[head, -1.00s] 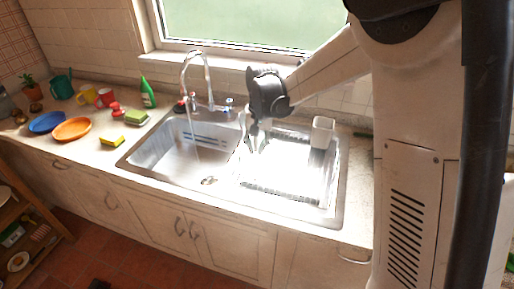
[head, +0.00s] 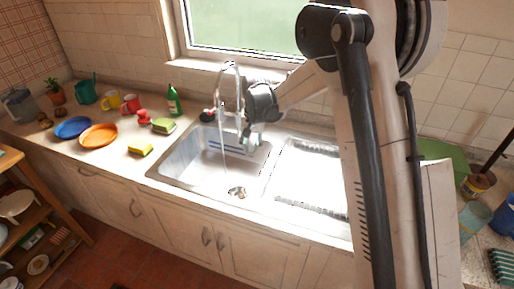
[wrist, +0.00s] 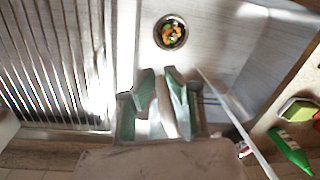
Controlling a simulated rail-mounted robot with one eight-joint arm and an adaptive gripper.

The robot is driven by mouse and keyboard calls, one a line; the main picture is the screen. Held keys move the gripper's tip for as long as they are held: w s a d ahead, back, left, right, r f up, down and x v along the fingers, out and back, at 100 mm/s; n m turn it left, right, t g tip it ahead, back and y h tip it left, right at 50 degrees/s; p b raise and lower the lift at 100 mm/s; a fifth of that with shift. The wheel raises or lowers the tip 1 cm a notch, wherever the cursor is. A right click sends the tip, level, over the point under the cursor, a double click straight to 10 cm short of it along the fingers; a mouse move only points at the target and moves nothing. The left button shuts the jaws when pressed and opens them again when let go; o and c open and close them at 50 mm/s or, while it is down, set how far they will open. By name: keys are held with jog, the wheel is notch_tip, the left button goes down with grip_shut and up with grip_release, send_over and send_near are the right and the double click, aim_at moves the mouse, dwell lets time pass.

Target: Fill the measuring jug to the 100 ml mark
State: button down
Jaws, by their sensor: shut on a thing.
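My gripper (head: 247,135) is low over the sink's back right edge, beside the tap (head: 238,85). In the wrist view its fingers (wrist: 163,105) are closed around a pale, narrow thing (wrist: 165,110); I cannot tell exactly what it is. A thin stream of water (head: 223,140) runs from the spout into the sink (head: 195,165). The tap's red knob shows in the wrist view (wrist: 243,150). A grey translucent vessel (head: 18,105) stands at the counter's far left; I cannot tell whether it is the measuring jug. No ml marks are readable.
The bright draining area (head: 310,180) lies right of the sink. The drain (wrist: 171,33) holds coloured scraps. Left of the sink are a green bottle (head: 173,100), a yellow sponge (head: 140,149), an orange plate (head: 98,136) and a blue plate (head: 73,127).

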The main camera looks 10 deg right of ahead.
jog(key=shift+w+a+f, duration=0.2)
jog(key=shift+w+a, duration=0.15)
jog(key=shift+a, duration=0.35)
jog(key=shift+w+a+f, duration=0.15)
jog(key=shift+w+a, duration=0.2)
jog(key=shift+a, duration=0.35)
jog(key=shift+w+a+f, duration=0.2)
jog(key=shift+w+a, duration=0.15)
jog(key=shift+a, duration=0.35)
jog(key=w+a+b, duration=0.1)
jog(key=w+a, duration=0.2)
jog(key=a, duration=0.3)
jog(key=shift+a, duration=0.35)
dwell(3.3)
jog(key=s+d+b, duration=0.2)
jog(key=s+d, duration=0.1)
jog(key=d, duration=0.4)
jog(key=shift+s+d+b, duration=0.25)
jog(key=shift+d+b, duration=0.05)
jog(key=shift+d, duration=0.05)
dwell(0.6)
